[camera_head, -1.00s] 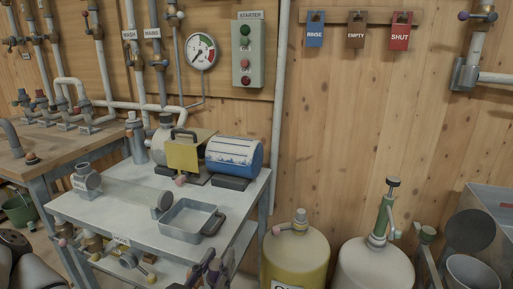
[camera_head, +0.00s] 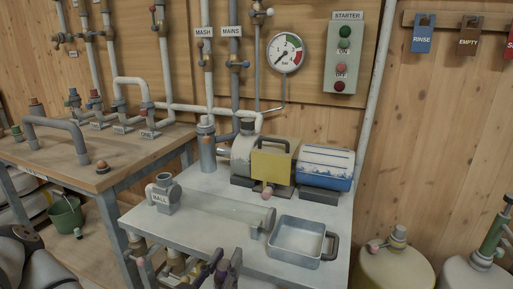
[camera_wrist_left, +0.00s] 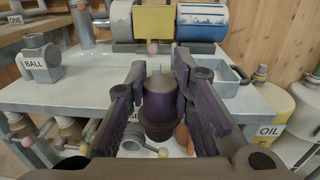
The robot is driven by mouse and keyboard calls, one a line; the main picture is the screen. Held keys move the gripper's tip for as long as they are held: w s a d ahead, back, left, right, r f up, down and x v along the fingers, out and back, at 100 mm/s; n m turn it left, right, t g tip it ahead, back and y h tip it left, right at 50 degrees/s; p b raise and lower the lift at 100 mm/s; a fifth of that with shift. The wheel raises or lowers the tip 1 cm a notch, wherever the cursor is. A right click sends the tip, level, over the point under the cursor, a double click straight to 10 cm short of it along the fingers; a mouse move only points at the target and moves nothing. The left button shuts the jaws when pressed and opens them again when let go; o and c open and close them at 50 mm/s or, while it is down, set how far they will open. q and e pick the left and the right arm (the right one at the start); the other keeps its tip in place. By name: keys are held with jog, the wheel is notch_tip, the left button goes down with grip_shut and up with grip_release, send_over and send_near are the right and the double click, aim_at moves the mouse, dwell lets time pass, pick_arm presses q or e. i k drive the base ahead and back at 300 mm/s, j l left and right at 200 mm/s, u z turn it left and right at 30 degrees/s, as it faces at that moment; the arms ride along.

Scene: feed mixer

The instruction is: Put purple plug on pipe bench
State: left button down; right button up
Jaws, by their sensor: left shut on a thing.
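My left gripper (camera_head: 222,270) is at the bottom edge of the head view, in front of the grey pump table. In the left wrist view the left gripper (camera_wrist_left: 160,88) is shut on the purple plug (camera_wrist_left: 162,103). The plug is dark purple with a wider dark rim at its lower end, and it looks upright. In the head view I cannot tell the plug from the fingers. The pipe bench (camera_head: 75,172) is the wooden-topped table at the left, apart from the gripper. My right gripper is not in view.
The pump table (camera_head: 200,230) holds a yellow and blue pump (camera_head: 325,165), a ball valve body (camera_head: 163,195) and a metal tray (camera_head: 296,243). Grey pipes and a small brown-orange plug (camera_head: 102,167) stand on the pipe bench. Bare wood shows along its front.

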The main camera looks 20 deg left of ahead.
aim_at(66, 134)
jog(key=j, duration=2.8)
